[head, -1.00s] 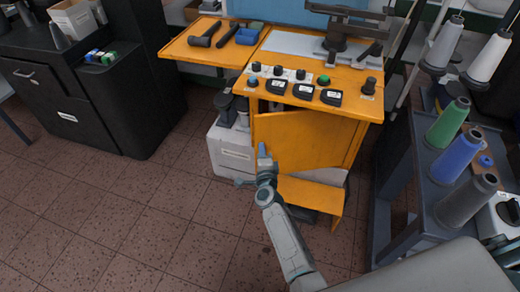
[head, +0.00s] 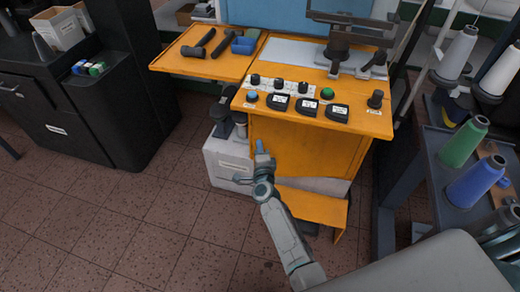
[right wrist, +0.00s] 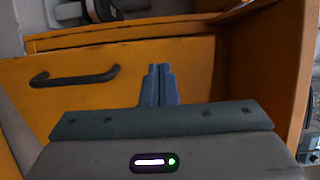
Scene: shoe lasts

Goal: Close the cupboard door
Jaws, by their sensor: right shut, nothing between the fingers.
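The cupboard door (head: 305,148) is an orange panel on the front of the orange machine stand (head: 378,122). In the right wrist view the door (right wrist: 190,57) fills the left and middle and carries a black bar handle (right wrist: 75,77). An orange side panel (right wrist: 262,60) rises to its right. I cannot tell whether the door is fully flush. My right gripper (head: 260,147) is at the door's left part in the head view. Its fingers (right wrist: 159,85) are together and empty, pointing at the door, right of the handle. Contact is unclear.
Above the door is a control panel with knobs and black gauges (head: 307,106). A pale box (head: 228,160) stands left of the cupboard, and an orange step (head: 310,207) sticks out below. A thread-spool rack (head: 440,185) is at the right. Tiled floor (head: 130,215) is clear in front.

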